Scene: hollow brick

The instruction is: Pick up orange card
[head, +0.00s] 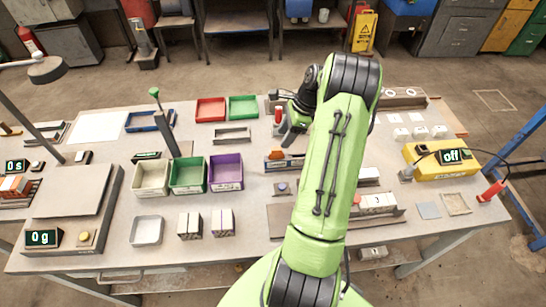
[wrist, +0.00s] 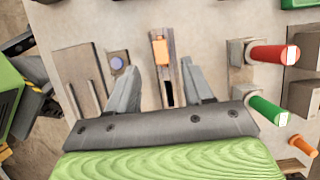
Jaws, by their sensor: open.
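The orange card (wrist: 161,51) shows in the wrist view as a small orange block in a narrow slotted grey holder (wrist: 171,72). In the head view the orange card (head: 277,154) sits at the left part of the holder near the table's middle. My gripper (wrist: 160,70) is open and empty, its two fingers on either side of the holder in the picture, with the card between and slightly beyond the tips. In the head view my gripper (head: 290,128) is above and behind the card, partly hidden by my arm. I cannot tell its exact height.
A blue button (head: 283,188) sits in front.

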